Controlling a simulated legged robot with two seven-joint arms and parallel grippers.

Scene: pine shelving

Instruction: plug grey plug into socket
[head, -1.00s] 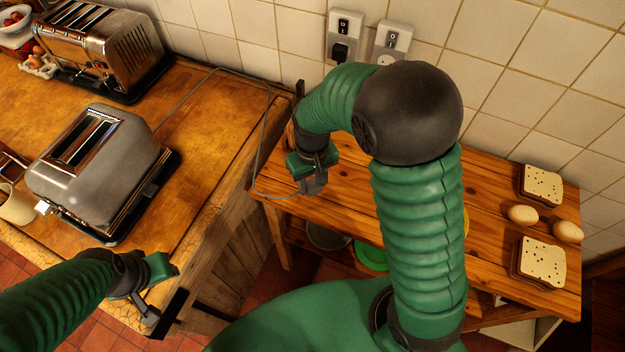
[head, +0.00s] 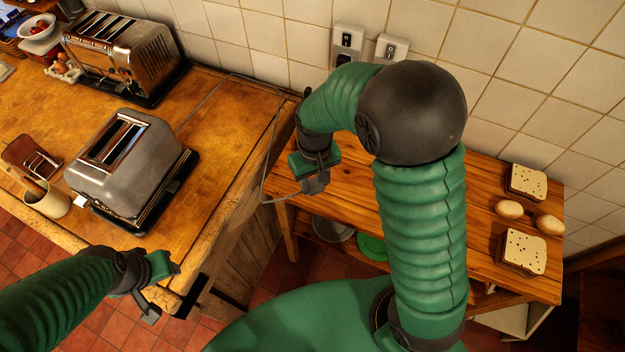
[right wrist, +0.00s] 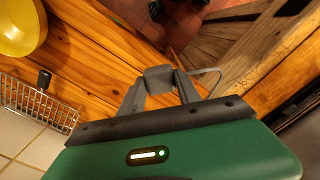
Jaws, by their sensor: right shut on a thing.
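My right gripper (head: 314,180) is shut on the grey plug (right wrist: 160,78), above the left end of the pine shelf (head: 375,205). A thin grey cable (head: 268,165) loops from the plug up to the counter beside the grey toaster (head: 125,160). Two wall sockets stand above the shelf: the left one (head: 347,42) and the right one (head: 391,49). My left gripper (head: 158,288) is open and empty by the counter's front edge.
Bread slices (head: 526,183) and eggs (head: 509,209) lie on the shelf's right end. A chrome toaster (head: 125,55) stands at the counter's back. A wire basket (right wrist: 35,103) and a yellow bowl (right wrist: 20,25) show in the right wrist view. The shelf's left end looks clear.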

